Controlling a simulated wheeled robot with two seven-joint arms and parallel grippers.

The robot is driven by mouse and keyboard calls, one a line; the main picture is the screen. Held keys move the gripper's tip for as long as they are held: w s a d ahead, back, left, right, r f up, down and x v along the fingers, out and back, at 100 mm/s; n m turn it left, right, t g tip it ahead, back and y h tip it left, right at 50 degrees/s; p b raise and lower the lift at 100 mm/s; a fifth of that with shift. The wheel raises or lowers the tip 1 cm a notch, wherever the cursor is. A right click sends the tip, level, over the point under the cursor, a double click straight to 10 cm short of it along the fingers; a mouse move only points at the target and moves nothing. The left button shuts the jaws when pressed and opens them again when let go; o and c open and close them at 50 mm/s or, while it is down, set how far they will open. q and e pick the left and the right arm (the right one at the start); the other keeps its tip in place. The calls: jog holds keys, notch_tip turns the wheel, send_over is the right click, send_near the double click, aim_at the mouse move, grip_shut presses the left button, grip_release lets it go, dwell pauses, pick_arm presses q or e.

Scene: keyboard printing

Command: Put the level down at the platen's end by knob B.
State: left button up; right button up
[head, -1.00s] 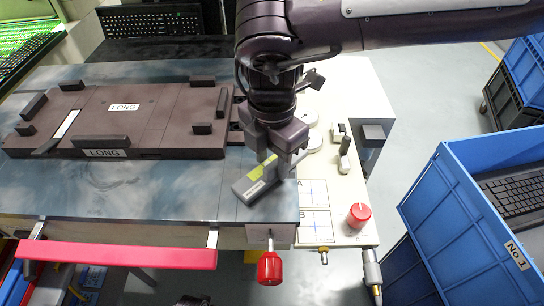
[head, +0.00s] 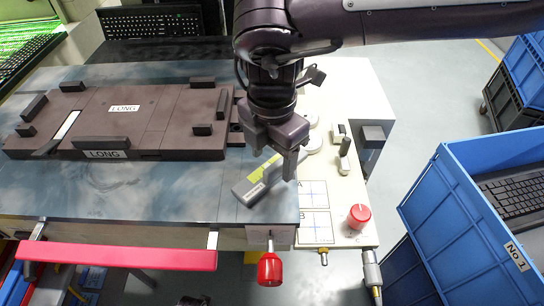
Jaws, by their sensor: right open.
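The level (head: 256,184), a grey bar with a yellow-green patch, lies flat at a slant on the blue-grey platen (head: 120,205), close to its right front corner. My right gripper (head: 273,167) is open just above the level's back end, its fingers partly hiding it; I cannot tell if they touch it. A red knob (head: 270,270) sticks out below the platen's front right corner. Another red knob (head: 360,215) stands on the cream panel, right of cards marked A and B. No letter is readable on either knob. My left gripper is not in view.
A dark brown fixture (head: 165,110) labelled LONG covers the platen's back left. A pink-red bar (head: 118,257) runs along the front. A blue crate (head: 430,225) stands at the right. The platen's front middle is clear.

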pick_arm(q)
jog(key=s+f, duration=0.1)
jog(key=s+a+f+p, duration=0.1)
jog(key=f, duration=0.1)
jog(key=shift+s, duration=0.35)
pick_arm(e)
notch_tip(320, 180, up, 11)
